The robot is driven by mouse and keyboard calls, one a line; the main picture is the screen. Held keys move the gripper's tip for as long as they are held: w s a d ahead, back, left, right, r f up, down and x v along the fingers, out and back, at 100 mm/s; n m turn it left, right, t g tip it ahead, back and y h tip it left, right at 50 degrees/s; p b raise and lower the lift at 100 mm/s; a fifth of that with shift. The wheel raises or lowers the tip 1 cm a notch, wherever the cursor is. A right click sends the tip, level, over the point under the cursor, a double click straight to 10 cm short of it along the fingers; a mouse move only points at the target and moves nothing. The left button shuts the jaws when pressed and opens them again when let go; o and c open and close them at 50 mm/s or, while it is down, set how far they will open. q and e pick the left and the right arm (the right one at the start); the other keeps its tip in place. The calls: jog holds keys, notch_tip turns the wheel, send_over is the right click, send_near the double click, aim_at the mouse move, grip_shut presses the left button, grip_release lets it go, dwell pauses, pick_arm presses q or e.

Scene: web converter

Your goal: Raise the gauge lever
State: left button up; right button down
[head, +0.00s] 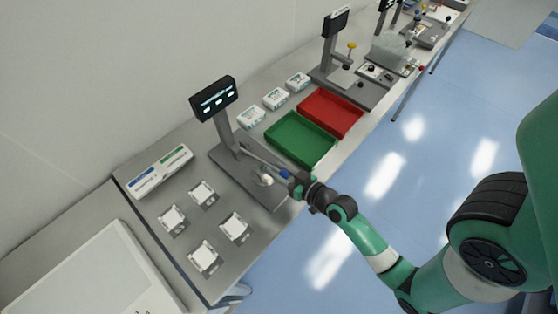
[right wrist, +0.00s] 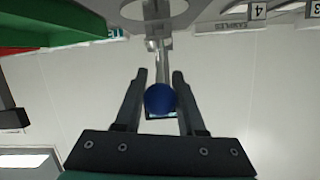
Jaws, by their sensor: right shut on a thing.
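The gauge (head: 224,128) stands on the bench in the head view, with a dark display (head: 215,97) on top of its grey post. Its lever (head: 262,160) slopes from the post down toward the front edge and ends in a blue knob (head: 284,174). My right gripper (head: 292,179) is at this end, shut on the blue knob. In the right wrist view the knob (right wrist: 160,99) sits between the two fingers (right wrist: 159,76), with the lever running away beyond it. The display text is too small to read. My left gripper is not in view.
A green tray (head: 300,154) and a red tray (head: 357,122) lie right of the gauge, with white boxes (head: 276,99) behind. Several small square samples (head: 234,227) and a labelled holder (head: 160,172) lie to its left. More stations stand farther along the bench.

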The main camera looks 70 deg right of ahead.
jog(key=w+r+g+p, duration=0.1)
jog(key=r+p, duration=0.1)
jog(key=p, duration=0.2)
jog(key=w+d+r+g+p, duration=0.1)
jog(key=r+p, duration=0.2)
jog(key=p, duration=0.1)
jog(key=w+r+y+p, duration=0.1)
jog(key=r+p, duration=0.2)
jog(key=p, duration=0.2)
jog(key=shift+w+d+g, duration=0.1)
jog(key=shift+d+g, duration=0.05)
jog(key=shift+g, duration=0.25)
jog(key=w+d+r+g+y+p, duration=0.1)
jog(key=w+d+r, duration=0.4)
jog(key=w, duration=0.8)
jog(key=shift+w+d+r+g+p, duration=0.2)
jog(key=shift+w+d+g+p, duration=0.25)
jog(key=shift+p, duration=0.7)
jog(key=shift+w+d+f+g, duration=0.1)
jog(key=shift+g, duration=0.15)
